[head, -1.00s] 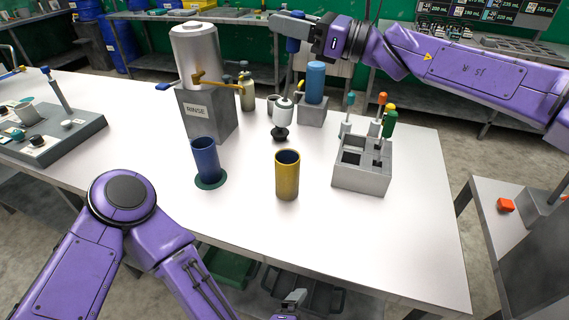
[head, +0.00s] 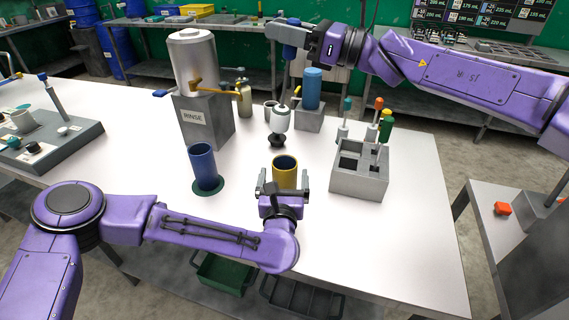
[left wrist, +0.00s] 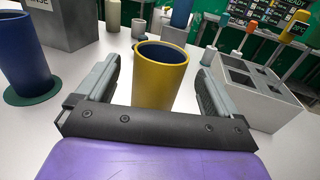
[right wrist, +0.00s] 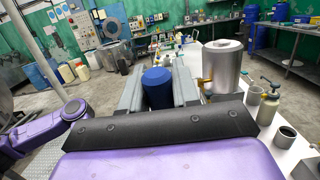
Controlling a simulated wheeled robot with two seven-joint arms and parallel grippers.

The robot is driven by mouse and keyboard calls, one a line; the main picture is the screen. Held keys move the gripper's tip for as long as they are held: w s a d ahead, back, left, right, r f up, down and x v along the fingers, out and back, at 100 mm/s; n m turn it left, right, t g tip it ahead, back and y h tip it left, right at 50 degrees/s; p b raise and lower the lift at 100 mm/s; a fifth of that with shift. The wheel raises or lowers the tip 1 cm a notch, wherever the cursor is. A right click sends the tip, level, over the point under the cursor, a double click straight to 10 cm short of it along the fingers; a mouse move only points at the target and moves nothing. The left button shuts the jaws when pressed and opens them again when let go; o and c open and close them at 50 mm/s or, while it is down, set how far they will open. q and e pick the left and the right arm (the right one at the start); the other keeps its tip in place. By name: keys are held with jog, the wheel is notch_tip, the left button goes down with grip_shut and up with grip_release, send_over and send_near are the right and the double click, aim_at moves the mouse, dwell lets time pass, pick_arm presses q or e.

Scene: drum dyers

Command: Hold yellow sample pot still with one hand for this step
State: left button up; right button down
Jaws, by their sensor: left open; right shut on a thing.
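The yellow sample pot (head: 285,180) stands upright on the white table, with a dark inside. My left gripper (head: 284,188) is open at its near side, one finger to each side of it. In the left wrist view the yellow pot (left wrist: 160,82) stands between the spread fingers, with gaps showing on both sides. My right gripper (head: 288,32) is shut on a dark blue handle (right wrist: 157,88), high above the back of the table. A grey shaft and a white body with a black bottom (head: 278,125) are below it; I cannot tell whether they join the handle.
A dark blue pot (head: 204,168) stands on a green disc left of the yellow pot. A grey rack (head: 360,182) with colour-topped tools is to the right. A light blue cylinder (head: 312,88) and the RINSE tank (head: 193,62) are behind. The table's front right is clear.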

pick_arm(q)
jog(key=w, duration=0.6)
jog(key=shift+d, duration=0.2)
jog(key=shift+c, duration=0.3)
jog(key=c, duration=1.2)
jog(key=shift+o, duration=0.2)
pick_arm(e)
jog(key=h, duration=0.1)
send_over(279, 124)
jog(key=w, duration=0.2)
notch_tip(279, 124, down, 5)
jog(key=shift+g, duration=0.3)
jog(key=shift+f, duration=7.3)
